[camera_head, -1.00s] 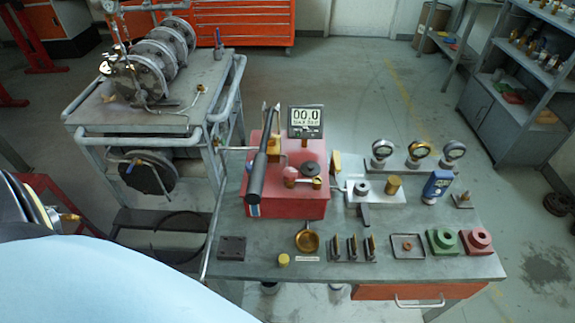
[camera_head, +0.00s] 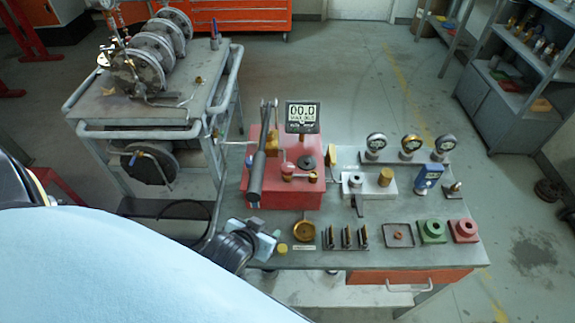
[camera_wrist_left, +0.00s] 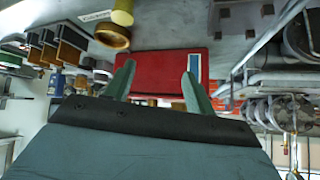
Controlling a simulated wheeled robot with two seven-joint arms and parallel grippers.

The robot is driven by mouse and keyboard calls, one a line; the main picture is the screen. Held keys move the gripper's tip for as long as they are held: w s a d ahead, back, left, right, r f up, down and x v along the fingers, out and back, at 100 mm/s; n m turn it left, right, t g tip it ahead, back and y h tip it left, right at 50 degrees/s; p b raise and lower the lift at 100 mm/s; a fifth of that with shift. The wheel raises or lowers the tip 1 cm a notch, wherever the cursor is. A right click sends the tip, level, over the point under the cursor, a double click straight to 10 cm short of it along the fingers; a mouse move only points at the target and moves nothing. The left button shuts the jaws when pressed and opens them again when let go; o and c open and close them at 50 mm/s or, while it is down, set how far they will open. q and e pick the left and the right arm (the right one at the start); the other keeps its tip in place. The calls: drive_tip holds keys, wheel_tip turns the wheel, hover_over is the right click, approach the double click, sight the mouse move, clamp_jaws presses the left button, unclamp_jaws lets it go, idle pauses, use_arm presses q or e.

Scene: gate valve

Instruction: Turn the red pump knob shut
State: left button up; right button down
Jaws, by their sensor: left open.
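The red pump (camera_head: 268,192) stands on the grey bench, with a black lever (camera_head: 257,178) in front. On its top is a small valve handle with a reddish knob (camera_head: 287,169), beside a dark round cap (camera_head: 307,162). My left gripper (camera_head: 262,234) is at the bench's front-left edge, in front of the pump and apart from it. In the left wrist view, its two fingers (camera_wrist_left: 158,85) are spread and empty, with the pump's red body (camera_wrist_left: 155,66) beyond them. The knob cannot be made out there. My right gripper is not in view.
A digital display (camera_head: 302,116) reading 00.0 stands behind the pump. A brass cup (camera_head: 304,232), a yellow cylinder (camera_head: 282,248) and upright holders (camera_head: 345,240) line the front edge. Gauges (camera_head: 409,146) stand at the back right. A cart with a flanged pipe (camera_head: 140,70) is at the left.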

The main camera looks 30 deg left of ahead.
sight(285, 173)
use_arm(q)
drive_tip(key=w+r+n+t+y+p, duration=0.1)
drive_tip(key=w+r+t+y, duration=0.15)
drive_tip(key=r+t, duration=0.5)
drive_tip(key=shift+t+h, duration=0.45)
drive_tip(key=shift+t, duration=0.3)
drive_tip(key=w+a+b, duration=0.1)
drive_tip(key=w, duration=0.3)
drive_tip(key=w+a+f+b, duration=0.1)
drive_tip(key=w, duration=0.4)
drive_tip(key=w+b, duration=0.1)
drive_tip(key=w, duration=0.3)
drive_tip(key=shift+w+a+f+b, duration=0.25)
drive_tip(key=shift+a+f+b, duration=0.1)
drive_tip(key=shift+a+b, duration=0.05)
